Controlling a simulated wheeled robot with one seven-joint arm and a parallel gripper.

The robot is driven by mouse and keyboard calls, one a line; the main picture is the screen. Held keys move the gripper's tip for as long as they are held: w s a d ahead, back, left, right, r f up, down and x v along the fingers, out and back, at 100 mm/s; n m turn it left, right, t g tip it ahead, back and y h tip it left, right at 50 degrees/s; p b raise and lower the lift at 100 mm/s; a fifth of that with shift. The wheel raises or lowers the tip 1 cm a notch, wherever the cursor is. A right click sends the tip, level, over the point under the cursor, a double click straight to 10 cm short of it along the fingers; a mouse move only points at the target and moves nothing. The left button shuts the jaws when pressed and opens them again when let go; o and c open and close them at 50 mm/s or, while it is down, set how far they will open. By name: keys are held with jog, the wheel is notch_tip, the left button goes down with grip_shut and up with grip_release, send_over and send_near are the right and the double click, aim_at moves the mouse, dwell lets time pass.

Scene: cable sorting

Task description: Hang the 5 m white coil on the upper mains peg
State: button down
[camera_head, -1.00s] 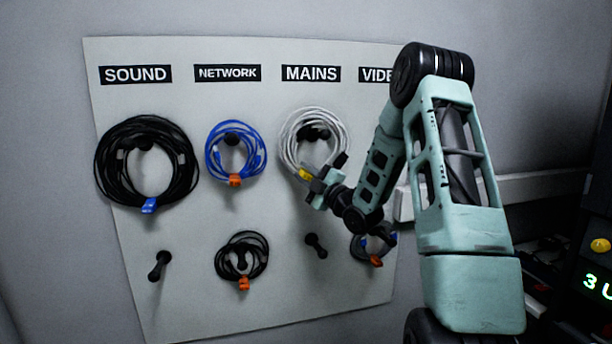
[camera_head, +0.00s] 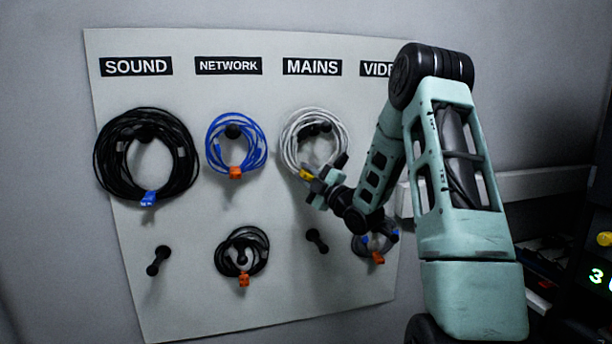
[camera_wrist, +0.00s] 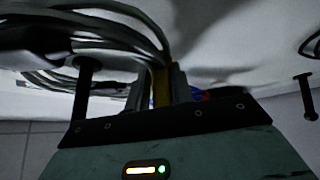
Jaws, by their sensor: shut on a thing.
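The white coil (camera_head: 287,143) is at the upper peg under the MAINS label (camera_head: 312,67) on the board. The upper mains peg (camera_head: 318,128) shows inside the coil's ring near its top; I cannot tell whether the coil's weight rests on it. My gripper (camera_head: 312,184) is shut on the coil's lower edge at its yellow tag (camera_head: 305,174). In the wrist view the coil's strands (camera_wrist: 120,30) run up to the yellow tag (camera_wrist: 161,88) between the jaws. The fingertips are partly hidden there.
A black coil (camera_head: 107,165) and a blue coil (camera_head: 214,150) hang to the left. The lower mains peg (camera_head: 317,241) is bare, as is the lower sound peg (camera_head: 158,260). Small dark coils hang under NETWORK (camera_head: 228,255) and at lower right (camera_head: 375,247), close by my arm.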

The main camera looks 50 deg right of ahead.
jog(key=c, duration=1.1)
grip_release()
jog(key=shift+c, duration=0.2)
jog(key=shift+s+f, duration=0.15)
jog(key=shift+s, duration=0.1)
jog(key=b+v, duration=0.6)
jog(key=v, duration=1.1)
jog(key=shift+w, duration=0.1)
